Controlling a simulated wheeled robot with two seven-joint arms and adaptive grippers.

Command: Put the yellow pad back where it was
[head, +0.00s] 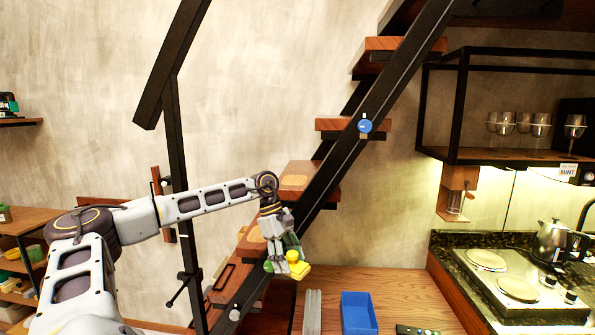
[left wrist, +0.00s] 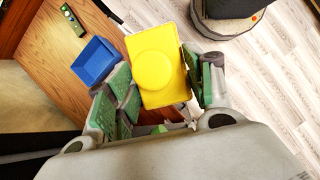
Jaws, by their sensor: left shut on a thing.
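The yellow pad (head: 297,268) is a flat yellow block with a round raised disc on its face. My left gripper (head: 284,258) is shut on it and holds it in the air in front of the stair, above the wooden table's left part. In the left wrist view the yellow pad (left wrist: 158,65) sits between the green-padded fingers of my left gripper (left wrist: 158,95), its disc facing the camera. My right gripper is not in view.
A blue open bin (head: 359,313) and a grey upright piece (head: 312,312) stand on the wooden table (head: 385,285), with a dark strip with green buttons (head: 417,330) nearby. The black sloping stair beam (head: 333,155) runs close behind my gripper. A stove counter (head: 500,275) is at right.

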